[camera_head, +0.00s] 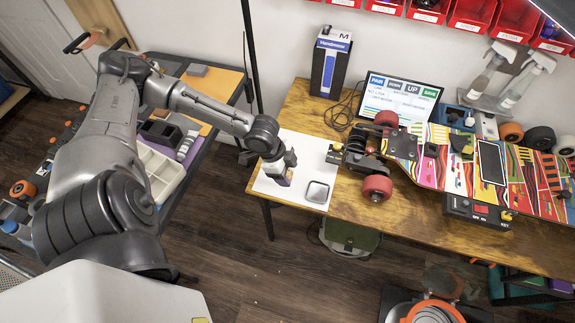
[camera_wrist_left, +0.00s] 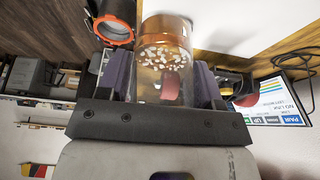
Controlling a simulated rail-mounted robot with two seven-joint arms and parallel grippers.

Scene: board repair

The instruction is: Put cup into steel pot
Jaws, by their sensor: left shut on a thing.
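My left gripper (camera_head: 282,178) is over the left part of a white mat (camera_head: 290,148) on the wooden table. Its purple-lined fingers are shut on a clear, glass-like cup (camera_wrist_left: 158,85) in the left wrist view. The cup has a copper-coloured end and white specks. In the head view the cup is small and mostly hidden by the gripper. A small rounded-square container with a shiny metal rim (camera_head: 317,192), which looks like the steel pot, sits on the mat just right of the gripper, apart from it. My right gripper is not in view.
A skateboard with red wheels (camera_head: 377,188) lies right of the mat. A small black and yellow device (camera_head: 334,154) stands at the mat's back right. A screen (camera_head: 400,98) and a blue box (camera_head: 331,62) stand behind. A side cart (camera_head: 160,172) is at left.

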